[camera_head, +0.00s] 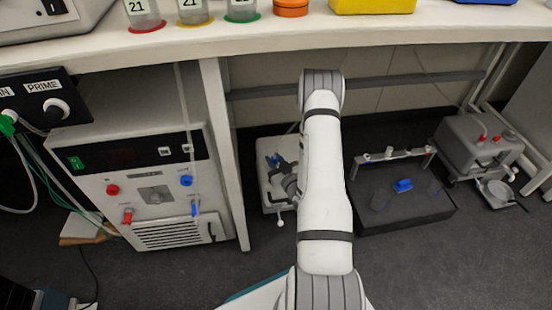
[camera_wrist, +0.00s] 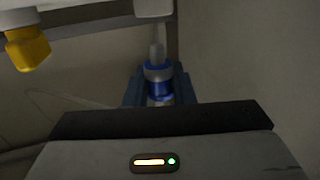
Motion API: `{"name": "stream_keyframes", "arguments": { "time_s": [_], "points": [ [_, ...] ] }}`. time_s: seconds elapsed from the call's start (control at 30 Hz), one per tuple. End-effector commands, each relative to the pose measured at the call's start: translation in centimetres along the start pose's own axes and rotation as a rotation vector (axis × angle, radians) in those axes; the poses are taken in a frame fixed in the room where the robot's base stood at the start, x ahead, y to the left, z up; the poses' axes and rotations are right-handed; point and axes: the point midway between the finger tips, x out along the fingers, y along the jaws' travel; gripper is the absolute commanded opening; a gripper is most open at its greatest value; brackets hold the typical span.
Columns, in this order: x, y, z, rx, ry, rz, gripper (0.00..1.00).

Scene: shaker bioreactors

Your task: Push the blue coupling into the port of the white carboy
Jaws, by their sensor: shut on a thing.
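My gripper (camera_wrist: 158,92) is shut on the blue coupling (camera_wrist: 158,72), which stands upright between the two dark blue fingers in the wrist view. A pale stem runs up from the coupling towards a light fitting at the top edge; I cannot tell whether the two are joined or how deep any fit is. In the head view my gripper (camera_head: 290,184) is beside a white container (camera_head: 267,199) under the bench, probably the carboy, partly hidden by my arm. A small blue spot (camera_head: 275,159) shows there. The port is not clearly visible.
A yellow fitting (camera_wrist: 28,48) hangs at the upper left in the wrist view. A dark tray (camera_head: 410,212) holding a blue piece (camera_head: 403,185) stands right of my arm. A control cabinet (camera_head: 150,185) stands left, a grey unit (camera_head: 478,142) far right. The bench (camera_head: 270,58) overhangs.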

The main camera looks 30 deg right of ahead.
Motion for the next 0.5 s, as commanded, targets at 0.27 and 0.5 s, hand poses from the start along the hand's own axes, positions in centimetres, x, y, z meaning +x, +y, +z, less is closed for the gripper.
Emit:
{"name": "stream_keyframes", "arguments": {
  "time_s": [0.27,0.5],
  "points": [
    [0.1,-0.1,1.5,-0.001,0.001,-0.003,0.00],
    [0.2,-0.2,1.5,-0.001,0.001,-0.004,0.00]
  ]
}}
